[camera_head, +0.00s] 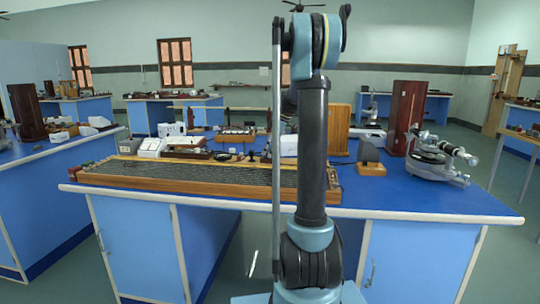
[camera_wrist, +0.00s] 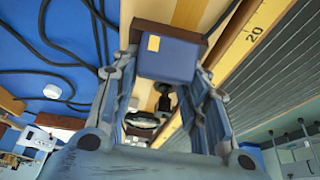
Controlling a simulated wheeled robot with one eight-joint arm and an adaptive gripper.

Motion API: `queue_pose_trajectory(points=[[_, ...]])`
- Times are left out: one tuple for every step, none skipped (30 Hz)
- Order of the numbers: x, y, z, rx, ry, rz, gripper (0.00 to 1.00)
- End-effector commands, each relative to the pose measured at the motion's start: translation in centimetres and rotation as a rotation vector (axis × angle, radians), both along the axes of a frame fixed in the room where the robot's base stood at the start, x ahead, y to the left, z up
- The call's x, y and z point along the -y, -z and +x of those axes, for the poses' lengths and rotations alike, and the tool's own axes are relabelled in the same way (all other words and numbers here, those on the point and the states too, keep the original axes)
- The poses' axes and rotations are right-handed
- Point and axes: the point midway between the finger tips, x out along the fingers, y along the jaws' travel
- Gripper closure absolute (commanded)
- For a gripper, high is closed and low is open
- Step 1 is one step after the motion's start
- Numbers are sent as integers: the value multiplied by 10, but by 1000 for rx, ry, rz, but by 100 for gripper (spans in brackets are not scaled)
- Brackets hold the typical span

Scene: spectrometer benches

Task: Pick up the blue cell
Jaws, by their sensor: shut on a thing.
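The blue cell (camera_wrist: 182,66) is a dark blue block with a small yellow label and a dark brown edge. It sits between the fingertips of my gripper (camera_wrist: 168,70) in the wrist view, and the fingers are shut on its two sides. Whether it touches the surface behind it cannot be told. In the head view my arm blocks the line to my gripper, and neither the gripper nor the cell can be made out there.
A long wooden wire board (camera_head: 190,178) lies along the front of the blue bench (camera_head: 420,203); its yellow scale (camera_wrist: 250,32) runs close beside the cell. Black cables (camera_wrist: 70,45) lie at left. A metal spectrometer (camera_head: 436,160) and a tall brown box (camera_head: 405,118) stand at right.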

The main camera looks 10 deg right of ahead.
Motion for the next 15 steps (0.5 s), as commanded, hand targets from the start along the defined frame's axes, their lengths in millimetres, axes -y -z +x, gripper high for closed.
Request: queue_pose_trajectory(points=[[1,-1,0,-1,1,-1,91],[1,-3,0,-1,1,-1,91],[1,-6,0,0,1,-1,91],[1,-9,0,0,1,-1,91],[1,-12,0,-1,1,-1,91],[1,-18,0,-1,1,-1,91],[0,-23,0,-1,1,-1,91],[0,-28,0,-1,1,-1,91],[0,-35,0,0,0,-1,91],[0,-41,0,0,0,-1,91],[0,-46,0,0,0,-1,91],[0,-54,0,0,0,-1,91],[0,-59,0,0,0,-1,91],[0,-64,0,0,0,0,91],[0,-70,0,0,0,0,91]])
